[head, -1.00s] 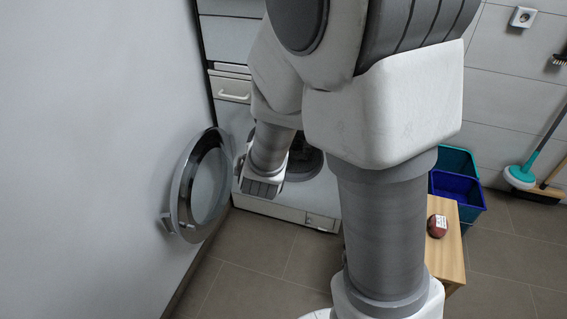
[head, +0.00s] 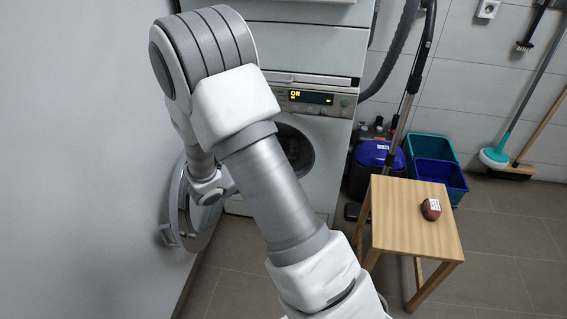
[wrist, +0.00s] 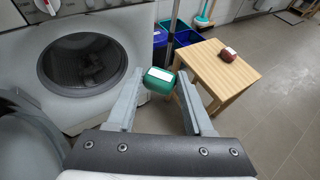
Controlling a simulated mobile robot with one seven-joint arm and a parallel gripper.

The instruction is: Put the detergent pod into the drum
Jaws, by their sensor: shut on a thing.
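A green detergent pod (wrist: 159,81) with a white label is held between the fingertips of my gripper (wrist: 160,76), which is shut on it. The pod is in the air in front of the washing machine. The drum (wrist: 82,62) is a dark round opening to the left of the pod in the wrist view; part of it also shows behind my arm in the head view (head: 297,150). The round door (wrist: 28,140) is open at the left; it shows in the head view (head: 183,222), partly covered by my arm. The pod is hidden in the head view.
A wooden stool (head: 400,230) stands right of the machine with a red labelled item (head: 431,209) on it. Blue and teal bins (head: 440,172) and a vacuum cleaner (head: 376,170) are behind it. A grey wall (head: 80,150) bounds the left. Tiled floor is clear at the right.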

